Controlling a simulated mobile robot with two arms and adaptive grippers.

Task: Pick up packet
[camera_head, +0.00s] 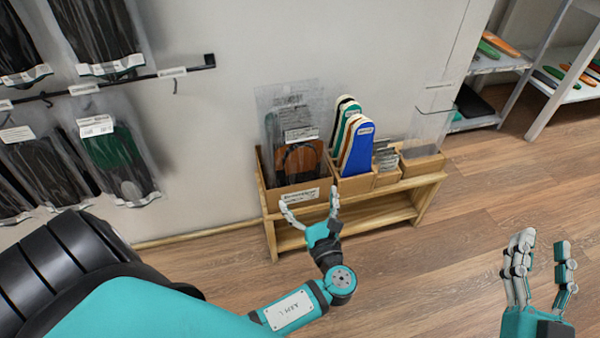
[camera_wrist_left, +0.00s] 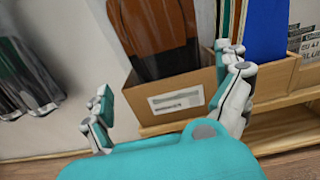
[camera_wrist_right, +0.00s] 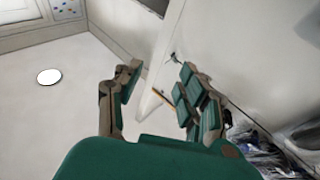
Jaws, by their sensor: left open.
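A clear packet (camera_head: 298,112) with a dark and brown insole and a white label stands upright in a cardboard box (camera_head: 297,195) at the left of a low wooden stand. In the left wrist view the packet (camera_wrist_left: 158,42) rises behind the box's labelled front (camera_wrist_left: 180,101). My left gripper (camera_head: 309,202) is open and empty, in front of the box and below the packet. In the left wrist view its fingers (camera_wrist_left: 165,85) are spread apart, with the box front between them. My right gripper (camera_head: 543,252) is open and empty over the floor at the right.
Blue, green and white insoles (camera_head: 357,147) stand in the box right of the packet. Hanging packets (camera_head: 117,165) line the wall at the left. The wooden stand (camera_head: 345,232) is against the wall. White shelves (camera_head: 568,66) stand at the upper right. The wooden floor (camera_head: 440,265) is clear.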

